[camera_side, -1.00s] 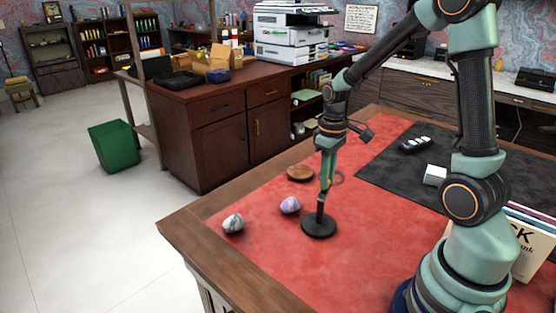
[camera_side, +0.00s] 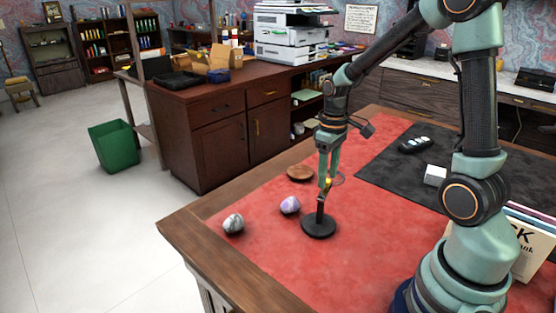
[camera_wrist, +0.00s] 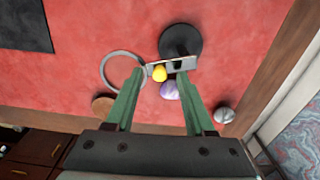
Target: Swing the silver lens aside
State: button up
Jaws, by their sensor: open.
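The silver lens is a thin ring (camera_wrist: 102,72) on an arm from a stand with a round black base (camera_side: 318,227). In the side view the ring (camera_side: 343,181) is right of the post. In the wrist view the base (camera_wrist: 180,40) is above and right of the ring. In the side view my gripper (camera_side: 327,179) is just above the knob (camera_side: 327,184); contact cannot be told.
A purple stone (camera_side: 290,205) and a grey-white stone (camera_side: 233,223) lie left of the stand. A brown round disc (camera_side: 300,173) lies behind it. A white cube (camera_side: 435,175) and a dark device (camera_side: 415,144) are on the black mat (camera_side: 375,165). Red leather around the base is clear.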

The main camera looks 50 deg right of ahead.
notch_tip(320, 180, up, 11)
dwell(0.3)
jog(key=shift+a, duration=0.1)
jog(key=s+a+r+t, duration=0.1)
jog(key=s+a+t, duration=0.1)
jog(key=a, duration=0.4)
jog(key=s+a+r+t, duration=0.1)
jog(key=s+a+t, duration=0.2)
jog(key=a, duration=0.2)
jog(key=shift+s+a+r+m+t, duration=0.25)
jog(key=shift+s+a+m+t, duration=0.05)
jog(key=shift+s+a, duration=0.1)
